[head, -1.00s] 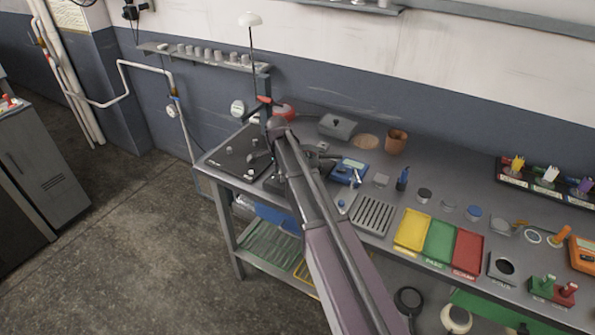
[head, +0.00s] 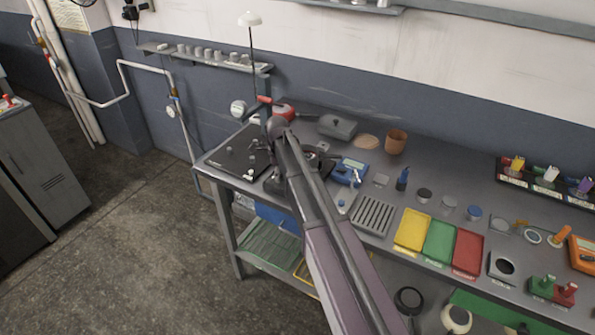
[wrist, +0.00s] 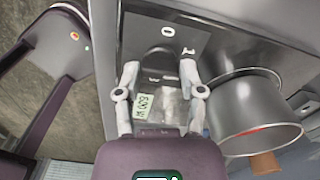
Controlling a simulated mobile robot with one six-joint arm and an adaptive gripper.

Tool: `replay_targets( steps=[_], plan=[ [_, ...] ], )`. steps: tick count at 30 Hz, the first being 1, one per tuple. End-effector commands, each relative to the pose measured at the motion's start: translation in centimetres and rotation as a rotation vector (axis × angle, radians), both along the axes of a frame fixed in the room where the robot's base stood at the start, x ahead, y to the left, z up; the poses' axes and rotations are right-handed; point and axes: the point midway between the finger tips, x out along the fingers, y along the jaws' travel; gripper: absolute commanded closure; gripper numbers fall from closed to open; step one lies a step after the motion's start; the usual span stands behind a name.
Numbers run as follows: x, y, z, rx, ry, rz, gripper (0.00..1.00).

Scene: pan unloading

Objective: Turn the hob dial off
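A dark rounded shape, likely the hob dial (wrist: 160,60), lies between my fingertips. My gripper (wrist: 159,72) is open, one finger on each side of it; I cannot tell whether either finger touches it. The dial's exact setting is not clear. A steel pan (wrist: 255,115) stands close to the right of the fingers. In the head view, my gripper (head: 260,145) is over the left end of the bench, and my arm hides much of the hob area.
A black plate (head: 228,162) with small knobs lies at the bench's left end. A blue device (head: 349,172), a slotted grey tray (head: 373,215) and yellow, green and red trays (head: 412,230) stand to the right. A lamp (head: 250,19) rises behind.

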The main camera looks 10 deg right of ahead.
Motion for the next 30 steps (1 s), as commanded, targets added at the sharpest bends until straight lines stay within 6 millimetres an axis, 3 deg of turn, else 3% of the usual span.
replay_targets(
  steps=[13, 30],
  plan=[
    [0.0, 0.0, 0.0, 0.0, 0.0, -0.3, 0.5],
    [0.0, 0.0, 5.5, 0.0, 0.0, -0.29, 0.5]
  ],
)
